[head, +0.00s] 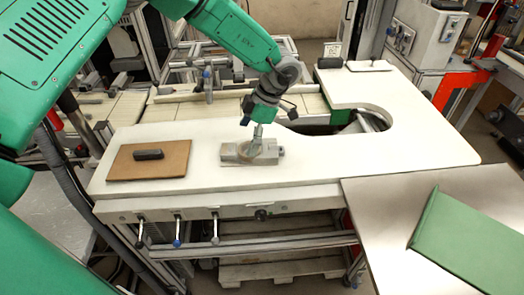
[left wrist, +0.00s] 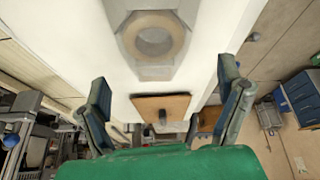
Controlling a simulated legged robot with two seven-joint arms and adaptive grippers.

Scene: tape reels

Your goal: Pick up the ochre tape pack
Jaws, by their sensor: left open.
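The ochre tape pack (left wrist: 153,38) is a tan ring lying flat on a grey fixture (left wrist: 154,73) in the left wrist view. In the head view the fixture (head: 271,155) sits on the white worktop, and the ring (head: 245,150) shows only partly, behind my fingers. My left gripper (head: 256,130) points down right over the fixture in the head view. In the left wrist view my left gripper (left wrist: 165,100) has its two fingers wide apart with nothing between them. I cannot tell whether a fingertip touches the ring. My right gripper is not in view.
A brown board (head: 120,165) with a dark block (head: 149,154) lies left of the fixture. The white worktop (head: 330,170) is clear to the right, with a round cutout behind. A green panel (head: 470,245) lies at the lower right.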

